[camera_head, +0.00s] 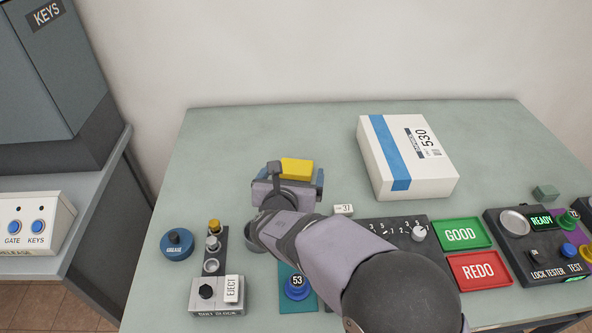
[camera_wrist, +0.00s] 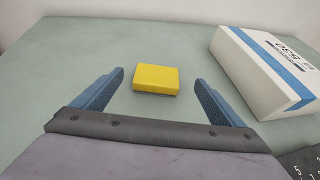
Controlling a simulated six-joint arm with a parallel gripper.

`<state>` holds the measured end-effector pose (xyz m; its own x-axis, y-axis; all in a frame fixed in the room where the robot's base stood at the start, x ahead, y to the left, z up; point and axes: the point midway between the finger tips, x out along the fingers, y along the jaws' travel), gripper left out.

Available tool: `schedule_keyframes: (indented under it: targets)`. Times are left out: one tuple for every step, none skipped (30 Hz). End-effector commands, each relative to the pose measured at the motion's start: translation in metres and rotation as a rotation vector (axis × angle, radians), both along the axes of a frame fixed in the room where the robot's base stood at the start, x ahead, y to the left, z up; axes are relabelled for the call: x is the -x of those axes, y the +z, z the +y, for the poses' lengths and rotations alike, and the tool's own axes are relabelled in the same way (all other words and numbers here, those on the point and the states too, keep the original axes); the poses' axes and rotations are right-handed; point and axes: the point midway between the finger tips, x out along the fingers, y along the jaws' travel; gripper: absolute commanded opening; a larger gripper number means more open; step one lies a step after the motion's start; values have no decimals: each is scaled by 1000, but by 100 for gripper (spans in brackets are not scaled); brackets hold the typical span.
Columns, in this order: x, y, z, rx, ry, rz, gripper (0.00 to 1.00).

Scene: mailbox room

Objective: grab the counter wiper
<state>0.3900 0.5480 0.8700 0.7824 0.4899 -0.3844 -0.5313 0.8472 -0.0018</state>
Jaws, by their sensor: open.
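The counter wiper appears to be the yellow block (camera_head: 297,168) on the green-grey counter, left of the white box. It also shows in the wrist view (camera_wrist: 156,78), with a thin darker layer under its yellow top. My gripper (camera_wrist: 163,82) is open, with one blue finger to the left of the block and one to the right. Both fingers are apart from the block, which lies around the line between the fingertips. In the head view my gripper (camera_head: 290,180) partly hides the block's near side. I cannot tell its exact height above the counter.
A white box marked 530 (camera_head: 407,156) stands to the right. Nearer are a green GOOD tray (camera_head: 462,234), a red REDO tray (camera_head: 479,271), a blue GREASE tin (camera_head: 177,244) and the lock tester (camera_head: 540,262). The counter behind the block is clear.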

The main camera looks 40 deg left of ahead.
Motion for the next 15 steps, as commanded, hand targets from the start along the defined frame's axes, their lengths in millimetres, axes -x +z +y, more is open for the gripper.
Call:
schedule_keyframes:
  targets:
    - [0, -8, 0, 3, -1, -1, 92]
    - [0, -10, 0, 1, -1, -1, 92]
    - [0, -13, 0, 0, -1, 0, 92]
    - [0, -14, 0, -1, -1, -1, 92]
    - [0, -14, 0, -2, -2, 0, 92]
    - [0, -15, 0, -3, -2, 0, 92]
    - [-1, -15, 0, -3, -2, 0, 92]
    - [-1, -15, 0, -3, -2, 0, 92]
    - [-3, -15, 1, -3, -2, 0, 92]
    - [-4, -16, 2, -3, -3, -1, 92]
    - [-6, -17, 3, -2, -3, 0, 92]
    - [-8, -18, 4, -1, -3, 0, 92]
    - [-10, -19, 6, -2, -3, 0, 92]
    - [-12, -20, 7, -2, -3, 0, 92]
    - [-14, -21, 8, -1, -3, 1, 92]
